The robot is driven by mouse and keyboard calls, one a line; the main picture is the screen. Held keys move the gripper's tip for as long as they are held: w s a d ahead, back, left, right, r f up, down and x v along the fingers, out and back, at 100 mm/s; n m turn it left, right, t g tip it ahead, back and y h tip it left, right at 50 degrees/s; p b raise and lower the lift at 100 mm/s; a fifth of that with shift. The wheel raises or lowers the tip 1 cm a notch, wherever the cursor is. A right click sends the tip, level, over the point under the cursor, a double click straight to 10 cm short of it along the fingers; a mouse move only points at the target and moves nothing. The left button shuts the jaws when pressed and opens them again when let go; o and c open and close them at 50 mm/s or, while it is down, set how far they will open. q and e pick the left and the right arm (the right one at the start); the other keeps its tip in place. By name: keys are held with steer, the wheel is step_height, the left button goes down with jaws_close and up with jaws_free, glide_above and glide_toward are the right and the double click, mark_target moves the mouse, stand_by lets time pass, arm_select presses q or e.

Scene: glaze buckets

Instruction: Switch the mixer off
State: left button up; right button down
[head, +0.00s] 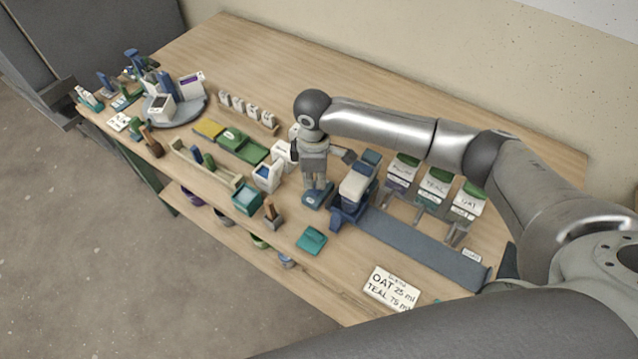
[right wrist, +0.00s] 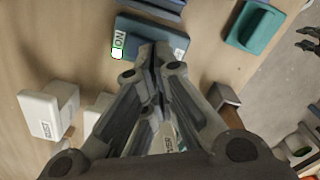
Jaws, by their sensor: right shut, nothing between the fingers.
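A blue machine with a cream block (head: 355,188), which looks like the mixer, stands near the middle of the table. Beside it on the left is a low blue box (head: 316,198). In the right wrist view this blue box (right wrist: 168,38) carries a white label reading ON and a small white patch outlined in green at one corner. My right gripper (head: 318,184) points down at the box, shut and empty. Its fingertips (right wrist: 152,48) overlap the box's near edge; I cannot tell if they touch it. A dark finger-like shape at the right wrist view's right edge may be my left gripper (right wrist: 308,40).
A teal block (head: 311,240) lies toward the front edge, and a teal container (head: 247,198) stands to the left. Labelled glaze buckets (head: 434,185) stand behind a long blue strip (head: 425,240). A recipe card (head: 389,287) lies at the front right.

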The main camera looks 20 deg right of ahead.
mark_target(315, 191)
steer(key=shift+f+b, duration=0.5)
steer(key=shift+f, duration=0.8)
stand_by(1.1)
steer(key=shift+s+r, duration=0.1)
step_height(315, 191, up, 7)
steer(key=p, duration=0.8)
stand_by(0.4)
